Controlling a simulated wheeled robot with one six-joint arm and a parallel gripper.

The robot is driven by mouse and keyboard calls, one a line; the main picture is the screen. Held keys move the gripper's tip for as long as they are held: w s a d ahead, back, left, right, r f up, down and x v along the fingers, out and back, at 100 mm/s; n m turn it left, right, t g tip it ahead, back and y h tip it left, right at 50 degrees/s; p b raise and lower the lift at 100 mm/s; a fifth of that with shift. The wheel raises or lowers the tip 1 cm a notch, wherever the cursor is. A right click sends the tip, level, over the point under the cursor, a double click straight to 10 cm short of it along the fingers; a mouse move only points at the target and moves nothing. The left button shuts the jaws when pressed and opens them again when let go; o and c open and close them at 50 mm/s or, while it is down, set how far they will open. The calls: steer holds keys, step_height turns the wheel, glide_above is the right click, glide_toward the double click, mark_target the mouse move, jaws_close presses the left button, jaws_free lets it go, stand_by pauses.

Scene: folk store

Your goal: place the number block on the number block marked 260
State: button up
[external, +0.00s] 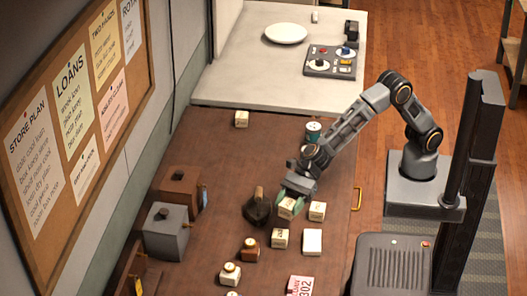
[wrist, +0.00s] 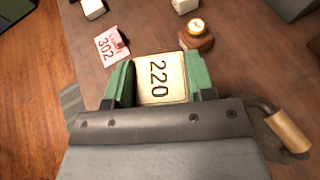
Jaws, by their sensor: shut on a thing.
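My gripper (external: 293,200) is low over the brown counter, its green fingers shut on a cream number block (external: 287,208). In the wrist view the green fingers (wrist: 160,78) grip this block (wrist: 161,80), and its face reads 220. A cream block (external: 317,211) stands just right of the held one. Another marked block (external: 280,238) and a plain-looking pale block (external: 312,242) stand in front of it. I cannot read 260 on any block in either view. Whether the held block touches anything below is hidden.
A dark tool with a wooden handle (external: 257,207) stands close left of my gripper. A wooden-based piece (external: 250,249), a pink card marked 302 (external: 300,285) and a far block (external: 241,119) are also on the counter. Boxes (external: 166,232) line the left. The counter's middle behind is clear.

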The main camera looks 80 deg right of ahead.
mark_target(281, 216)
steer(key=f, duration=0.1)
steer(key=w+a+f, duration=0.2)
steer(key=shift+f, duration=1.7)
steer(key=shift+f+b, duration=0.2)
steer(key=shift+b, duration=0.25)
steer(key=o, duration=0.9)
